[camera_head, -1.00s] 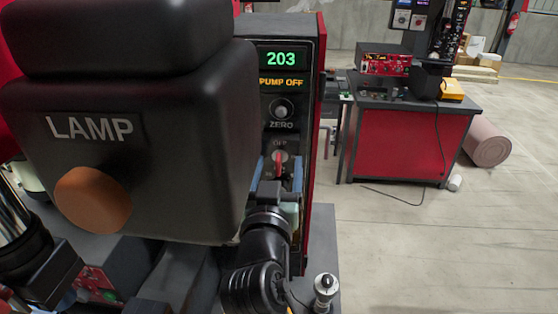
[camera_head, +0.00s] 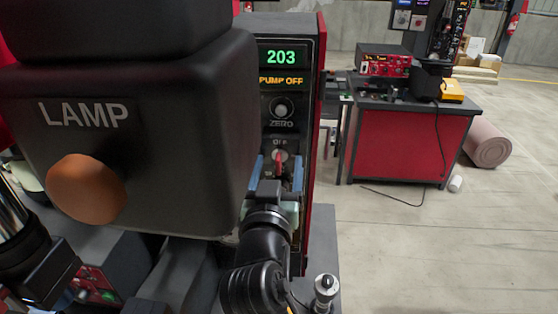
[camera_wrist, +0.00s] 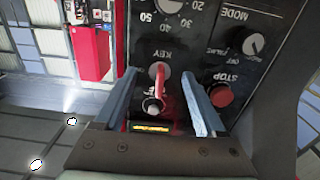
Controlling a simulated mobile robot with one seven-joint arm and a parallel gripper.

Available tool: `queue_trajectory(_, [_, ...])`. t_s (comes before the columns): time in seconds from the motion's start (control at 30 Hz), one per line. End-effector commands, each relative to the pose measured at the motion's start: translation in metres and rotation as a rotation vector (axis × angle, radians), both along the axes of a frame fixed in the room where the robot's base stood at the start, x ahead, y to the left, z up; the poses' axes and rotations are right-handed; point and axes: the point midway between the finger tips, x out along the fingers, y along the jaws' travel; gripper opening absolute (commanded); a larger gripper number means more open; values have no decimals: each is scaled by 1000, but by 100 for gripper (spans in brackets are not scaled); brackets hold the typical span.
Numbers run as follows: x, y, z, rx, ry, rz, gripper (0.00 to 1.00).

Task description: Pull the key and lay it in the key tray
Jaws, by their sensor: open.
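The key, with a red grip (camera_head: 279,158), sits in a round silver switch on the black control panel (camera_head: 304,110). In the wrist view the red key (camera_wrist: 161,78) shows under the label KEY, between my fingers. My gripper (camera_head: 277,165) is open, with one blue finger on each side of the key. In the wrist view my gripper (camera_wrist: 158,95) shows gaps between both fingers and the key. I cannot make out a key tray in these views.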

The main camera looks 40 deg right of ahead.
Motion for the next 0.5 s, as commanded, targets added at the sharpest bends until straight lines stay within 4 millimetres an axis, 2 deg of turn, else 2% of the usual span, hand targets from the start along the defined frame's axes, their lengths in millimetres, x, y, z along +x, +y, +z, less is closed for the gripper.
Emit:
queue_trajectory(0.1, [0,0,0,0,0,0,72])
queue_trajectory(0.5, [0,0,0,-1,-1,0,0])
